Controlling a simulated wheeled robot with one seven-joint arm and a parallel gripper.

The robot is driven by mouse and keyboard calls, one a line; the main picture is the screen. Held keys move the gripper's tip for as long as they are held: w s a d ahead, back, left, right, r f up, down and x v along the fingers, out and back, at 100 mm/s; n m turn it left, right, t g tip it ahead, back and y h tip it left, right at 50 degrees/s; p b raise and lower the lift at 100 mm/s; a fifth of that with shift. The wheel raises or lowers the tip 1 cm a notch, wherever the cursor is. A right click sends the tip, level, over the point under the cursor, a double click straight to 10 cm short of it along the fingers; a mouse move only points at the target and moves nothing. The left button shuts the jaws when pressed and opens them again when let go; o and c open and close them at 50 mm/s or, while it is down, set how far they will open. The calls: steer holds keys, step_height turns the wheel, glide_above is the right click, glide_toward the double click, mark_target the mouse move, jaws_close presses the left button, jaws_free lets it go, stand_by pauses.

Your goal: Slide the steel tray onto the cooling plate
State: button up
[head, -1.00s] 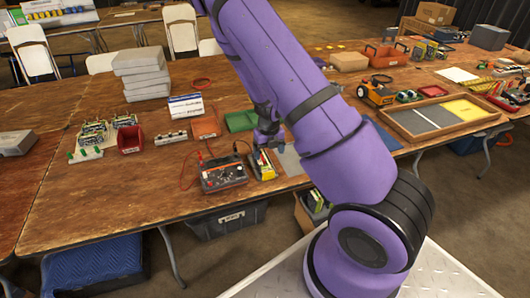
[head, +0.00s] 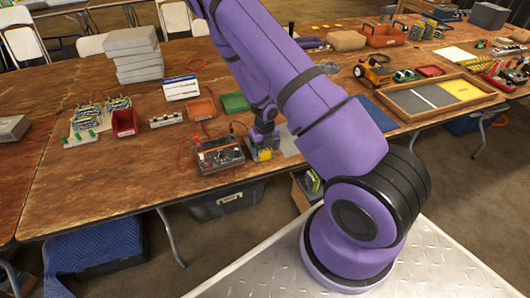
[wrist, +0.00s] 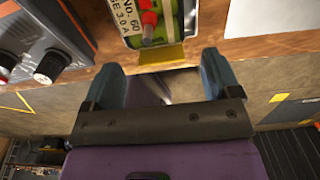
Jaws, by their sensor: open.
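The black meter box (head: 219,155) with red leads stands left of my gripper; it also shows in the wrist view (wrist: 45,45). A wooden tray (head: 440,117) with grey and yellow panels lies at the right.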

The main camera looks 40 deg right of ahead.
mark_target(265, 158)
steer(key=shift+f, duration=1.5)
steer(key=shift+c, duration=0.5)
steer(key=c, duration=1)
steer(key=shift+d, duration=0.15)
